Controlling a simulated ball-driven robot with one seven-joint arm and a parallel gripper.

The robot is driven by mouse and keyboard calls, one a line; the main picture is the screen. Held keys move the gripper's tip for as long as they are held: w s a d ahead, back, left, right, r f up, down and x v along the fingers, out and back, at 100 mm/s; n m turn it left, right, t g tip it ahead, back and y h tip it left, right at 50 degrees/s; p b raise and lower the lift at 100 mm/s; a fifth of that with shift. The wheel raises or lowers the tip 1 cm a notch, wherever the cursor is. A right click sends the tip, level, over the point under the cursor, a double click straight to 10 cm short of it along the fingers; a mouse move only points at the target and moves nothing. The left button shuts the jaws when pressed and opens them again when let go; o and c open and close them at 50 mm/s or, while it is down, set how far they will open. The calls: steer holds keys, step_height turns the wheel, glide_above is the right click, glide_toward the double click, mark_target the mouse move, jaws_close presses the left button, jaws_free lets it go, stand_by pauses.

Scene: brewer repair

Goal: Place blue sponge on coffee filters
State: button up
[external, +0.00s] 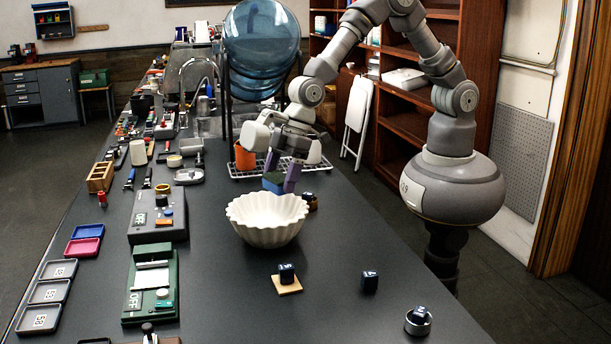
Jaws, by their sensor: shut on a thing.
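The coffee filters (267,228) are a white, fluted, bowl-shaped stack standing on the dark bench near the middle. My gripper (282,178), with purple fingers, is just behind and above the rim of the filters. It is shut on the blue sponge (272,182), a small block with a greenish part. The sponge shows just beyond the far rim; I cannot tell whether it touches the filters. The lower ends of the fingers are partly hidden.
A wire rack (250,171) with an orange cup (245,157) stands behind the gripper. A small dark container (310,202) is right of the filters. Numbered dark cubes (369,281) stand in front. Green and grey devices (152,283) line the left.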

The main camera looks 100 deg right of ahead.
mark_target(270, 190)
steer(key=w, duration=0.2)
steer(key=shift+w+a+f, duration=0.1)
steer(key=shift+w+a, duration=0.25)
steer(key=shift+w, duration=0.05)
steer(key=shift+w+f+b, duration=0.1)
steer(key=shift+f+b, duration=0.35)
steer(key=shift+f, duration=1.3)
steer(key=shift+f, duration=0.15)
steer(key=o, duration=0.9)
steer(key=shift+r, duration=0.25)
steer(key=p+v, duration=0.2)
steer(key=v, duration=0.9)
steer(key=shift+s+r, duration=0.3)
steer(key=shift+r, duration=0.05)
